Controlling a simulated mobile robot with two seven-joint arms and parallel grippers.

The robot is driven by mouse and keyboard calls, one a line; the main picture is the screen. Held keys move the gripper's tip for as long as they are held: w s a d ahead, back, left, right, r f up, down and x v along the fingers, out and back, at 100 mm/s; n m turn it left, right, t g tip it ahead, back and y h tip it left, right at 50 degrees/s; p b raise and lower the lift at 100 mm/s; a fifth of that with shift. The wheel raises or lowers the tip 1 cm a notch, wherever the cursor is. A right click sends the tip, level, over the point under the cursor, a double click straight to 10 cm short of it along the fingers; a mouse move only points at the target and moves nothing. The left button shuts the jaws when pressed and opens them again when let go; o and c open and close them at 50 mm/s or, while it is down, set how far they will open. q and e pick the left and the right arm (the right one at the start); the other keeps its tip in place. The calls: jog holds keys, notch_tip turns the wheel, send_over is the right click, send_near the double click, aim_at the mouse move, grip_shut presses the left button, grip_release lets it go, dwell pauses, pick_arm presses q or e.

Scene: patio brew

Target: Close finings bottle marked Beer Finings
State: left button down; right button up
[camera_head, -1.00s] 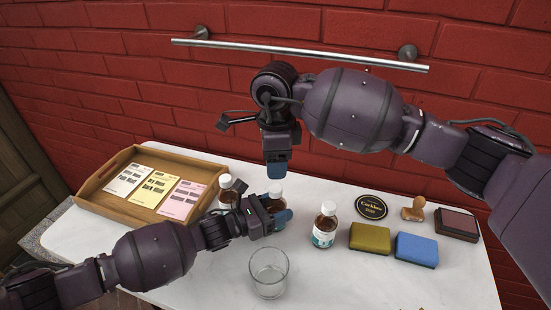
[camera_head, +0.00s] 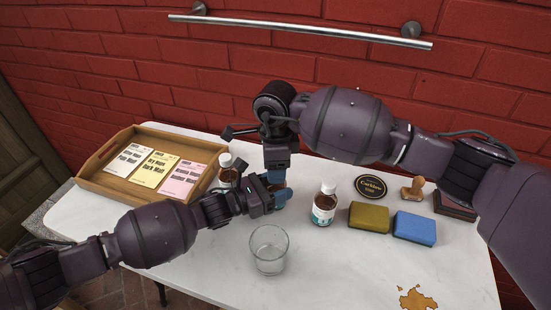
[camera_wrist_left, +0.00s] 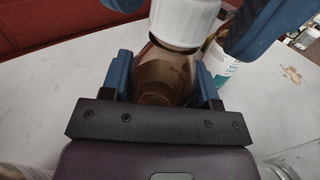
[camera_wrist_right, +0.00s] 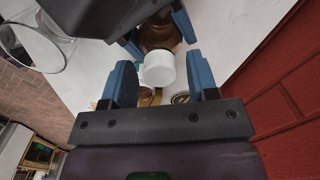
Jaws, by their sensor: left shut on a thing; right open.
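A brown bottle (camera_wrist_left: 162,75) with a white cap (camera_wrist_left: 185,22) stands between the blue fingers of my left gripper (camera_wrist_left: 165,80), which is shut on its body. Its label is hidden, so I cannot read its marking. In the head view my left gripper (camera_head: 272,201) comes to it from the left. My right gripper (camera_head: 276,174) is directly above, pointing down. In the right wrist view the white cap (camera_wrist_right: 159,69) lies between the open fingers of my right gripper (camera_wrist_right: 160,85), with the brown body beyond. I cannot tell whether the cap is fully seated.
Another capped brown bottle (camera_head: 324,204) stands to the right, and one (camera_head: 228,171) to the left. An empty glass (camera_head: 269,249) is in front. A wooden tray (camera_head: 87,172) holds packets. Sponges (camera_head: 369,217), a stamp (camera_head: 412,189) and a brown stain (camera_head: 416,298) are at right.

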jog(key=shift+c, duration=0.5)
jog(key=c, duration=0.8)
jog(key=shift+m, duration=1.2)
jog(key=shift+c, duration=0.2)
jog(key=o, duration=1.1)
notch_tip(320, 180, up, 12)
